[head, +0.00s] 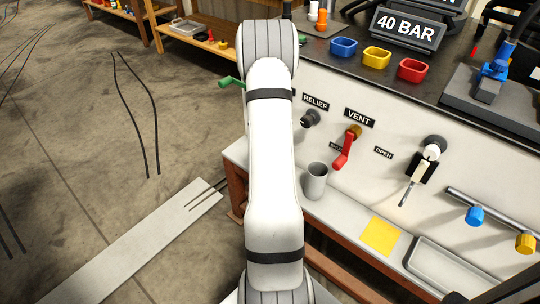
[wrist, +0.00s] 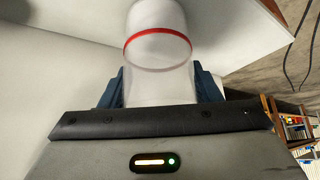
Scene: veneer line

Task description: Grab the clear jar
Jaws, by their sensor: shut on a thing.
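In the wrist view, the clear jar (wrist: 158,88) is a see-through cylinder with a red ring around it and a whiter part beyond the ring. My gripper (wrist: 160,76) has its dark blue fingers on either side of the jar and is shut on it. I cannot tell whether the jar touches the pale surface behind it. In the head view, my arm hides the gripper and the jar.
A grey cup (head: 315,181) stands on the pale ledge (head: 342,215), left of a yellow square (head: 380,236) and a grey tray (head: 455,272). A red vent lever (head: 345,151) sticks out from the panel above. Blue, yellow and red bins (head: 411,71) stand on the dark top.

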